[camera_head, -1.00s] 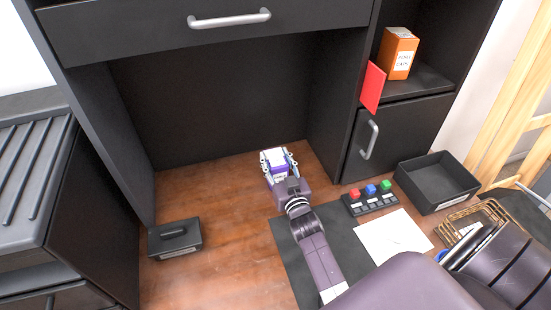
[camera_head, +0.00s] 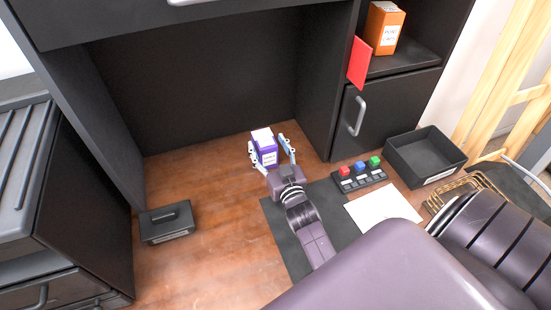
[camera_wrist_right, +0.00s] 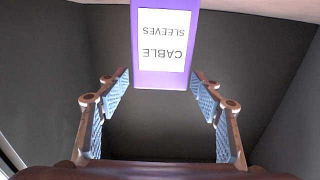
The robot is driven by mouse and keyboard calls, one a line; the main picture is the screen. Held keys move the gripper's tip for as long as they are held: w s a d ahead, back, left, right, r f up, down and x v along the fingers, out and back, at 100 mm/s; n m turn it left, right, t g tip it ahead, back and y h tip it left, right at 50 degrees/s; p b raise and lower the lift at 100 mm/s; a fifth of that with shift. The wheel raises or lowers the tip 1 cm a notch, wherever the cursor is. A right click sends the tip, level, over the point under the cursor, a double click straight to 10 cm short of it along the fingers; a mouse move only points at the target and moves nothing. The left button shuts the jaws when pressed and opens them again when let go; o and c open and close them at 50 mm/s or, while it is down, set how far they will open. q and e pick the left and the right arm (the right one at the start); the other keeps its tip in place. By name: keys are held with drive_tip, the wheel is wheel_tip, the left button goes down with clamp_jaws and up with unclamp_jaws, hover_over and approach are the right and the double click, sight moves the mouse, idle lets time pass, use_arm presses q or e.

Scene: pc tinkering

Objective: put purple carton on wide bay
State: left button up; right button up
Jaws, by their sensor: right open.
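The purple carton (camera_head: 266,156) has a white top and a white label. It stands on the brown wooden surface at the front of the wide bay (camera_head: 205,90), the broad dark opening under the drawer. In the right wrist view the carton (camera_wrist_right: 166,75) shows its label, "CABLE SLEEVES", upside down at the top. My right gripper (camera_head: 270,150) is open, with its fingers apart on either side of the carton. In the wrist view a gap shows between each finger and the carton. My left gripper is not in view.
A small black lidded box (camera_head: 168,222) lies at left. A button panel (camera_head: 358,178), a black tray (camera_head: 425,157) and white paper (camera_head: 383,208) lie at right. A red panel (camera_head: 359,63) and an orange carton (camera_head: 384,28) are at the upper right shelf. The bay behind the carton is clear.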

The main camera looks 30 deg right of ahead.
drive_tip(key=v, duration=0.8)
drive_tip(key=shift+s+b, duration=0.3)
drive_tip(key=shift+o, duration=0.7)
idle(0.4)
